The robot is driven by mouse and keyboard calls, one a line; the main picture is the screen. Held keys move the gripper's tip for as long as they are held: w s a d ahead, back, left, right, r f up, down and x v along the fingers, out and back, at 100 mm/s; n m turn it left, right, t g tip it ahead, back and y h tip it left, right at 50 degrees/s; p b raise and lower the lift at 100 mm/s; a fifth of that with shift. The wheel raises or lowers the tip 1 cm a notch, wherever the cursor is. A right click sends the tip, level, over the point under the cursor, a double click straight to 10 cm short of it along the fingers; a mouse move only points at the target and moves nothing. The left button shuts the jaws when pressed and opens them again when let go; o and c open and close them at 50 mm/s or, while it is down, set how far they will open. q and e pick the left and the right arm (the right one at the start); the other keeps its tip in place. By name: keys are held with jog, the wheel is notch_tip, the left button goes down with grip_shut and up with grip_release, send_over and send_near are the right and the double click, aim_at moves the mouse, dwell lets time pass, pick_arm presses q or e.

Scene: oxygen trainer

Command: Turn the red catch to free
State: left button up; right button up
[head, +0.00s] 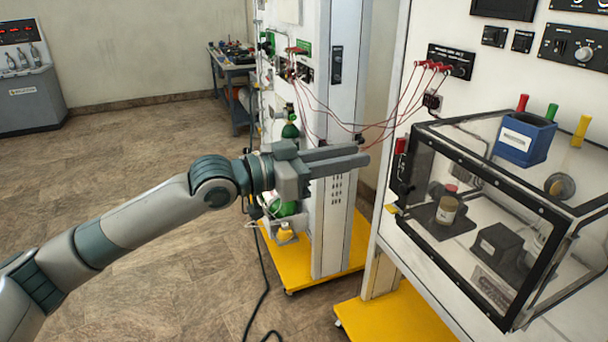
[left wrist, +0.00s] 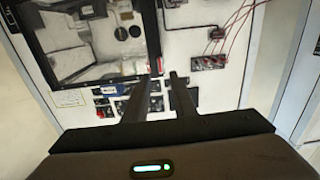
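The red catch (head: 401,146) is a small red piece on the left edge of the black-framed clear box (head: 487,170). My left gripper (head: 364,154) points at it from the left, with its fingertips short of the catch. In the left wrist view the left gripper (left wrist: 161,75) has its two fingers apart and nothing between them. A small red piece, likely the catch (left wrist: 158,64), shows just beyond the fingertips there. The catch's exact turn is too small to tell. My right gripper is in neither view.
Red wires (head: 405,95) hang from a black socket panel (head: 451,61) above the box. A blue cup (head: 525,138) and coloured handles are at the box top. A white column (head: 338,200) on a yellow base stands behind my gripper. Open floor (head: 150,190) lies at left.

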pick_arm(q)
jog(key=b+v, duration=0.2)
jog(key=v, duration=0.6)
jog(key=shift+a+b, duration=0.25)
jog(key=shift+b, duration=0.1)
jog(key=shift+s, duration=0.1)
